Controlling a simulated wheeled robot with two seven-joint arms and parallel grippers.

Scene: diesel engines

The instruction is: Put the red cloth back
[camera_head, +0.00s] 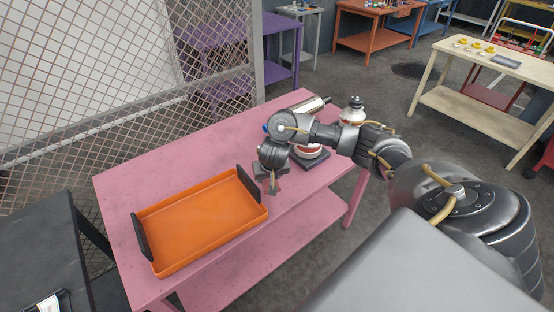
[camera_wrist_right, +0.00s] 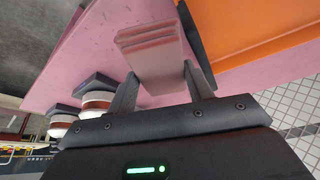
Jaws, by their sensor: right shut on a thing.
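A folded, faded red cloth (camera_wrist_right: 152,55) sits between the two fingers of my right gripper (camera_wrist_right: 158,90) in the right wrist view. The fingers are shut on its near end, and its layered far edge points away from the palm. In the head view my right gripper (camera_head: 271,186) hangs over the pink table (camera_head: 140,180), just right of the orange tray (camera_head: 200,222). The cloth cannot be made out clearly there. The tray is empty and has a dark handle at each end; its orange edge also shows in the right wrist view (camera_wrist_right: 245,30). My left gripper is out of view.
A red-and-white round object on a dark base (camera_head: 310,153) stands behind my right gripper, partly hidden by the arm. A white knobbed object (camera_head: 353,110) stands at the table's far right. A wire mesh fence (camera_head: 120,80) runs behind the table. The table's left part is clear.

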